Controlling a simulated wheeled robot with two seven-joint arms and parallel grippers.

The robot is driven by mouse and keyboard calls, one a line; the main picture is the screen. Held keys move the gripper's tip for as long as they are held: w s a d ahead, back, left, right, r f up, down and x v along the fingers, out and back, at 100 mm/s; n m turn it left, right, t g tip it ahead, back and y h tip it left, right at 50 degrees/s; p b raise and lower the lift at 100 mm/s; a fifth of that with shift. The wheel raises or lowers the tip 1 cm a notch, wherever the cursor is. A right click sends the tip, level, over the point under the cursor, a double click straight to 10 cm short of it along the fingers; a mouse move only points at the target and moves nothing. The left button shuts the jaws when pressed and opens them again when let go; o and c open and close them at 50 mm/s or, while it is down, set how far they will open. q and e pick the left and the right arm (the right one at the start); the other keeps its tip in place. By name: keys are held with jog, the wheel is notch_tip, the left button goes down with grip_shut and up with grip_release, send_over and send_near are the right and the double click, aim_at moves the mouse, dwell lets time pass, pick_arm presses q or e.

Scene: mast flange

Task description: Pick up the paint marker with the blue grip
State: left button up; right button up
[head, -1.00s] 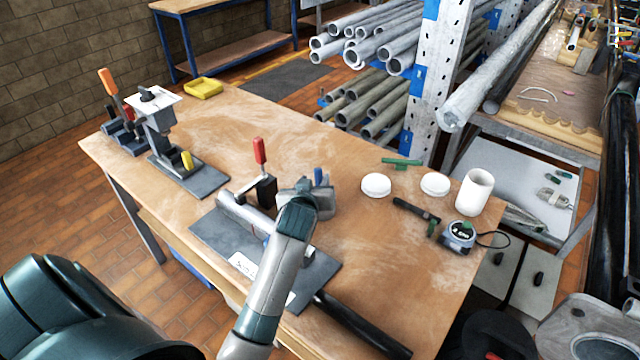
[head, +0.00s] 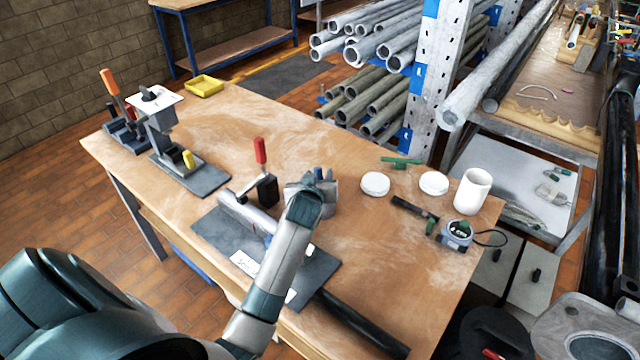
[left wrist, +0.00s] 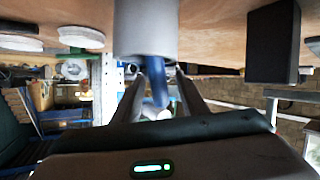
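The blue grip of the paint marker (head: 318,173) shows just behind my left gripper (head: 312,188) in the head view. It stands up at a grey round holder (head: 293,190) on the bench, partly hidden by my wrist. In the left wrist view the blue grip (left wrist: 158,90) sticks out of the grey holder (left wrist: 146,28). It lies between the two fingers of my left gripper (left wrist: 168,75), which are apart, with a gap visible on the right side. The marker's other end is hidden in the holder. My right gripper is not in view.
A red-handled clamp (head: 261,165) stands left of the holder by a grey plate (head: 215,228). A black tube (head: 360,325) lies in front.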

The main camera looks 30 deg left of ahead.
pick_arm(q)
jog(key=shift+p+x, duration=0.4)
jog(key=shift+x, duration=1.25)
jog(key=shift+d, duration=0.1)
grip_shut()
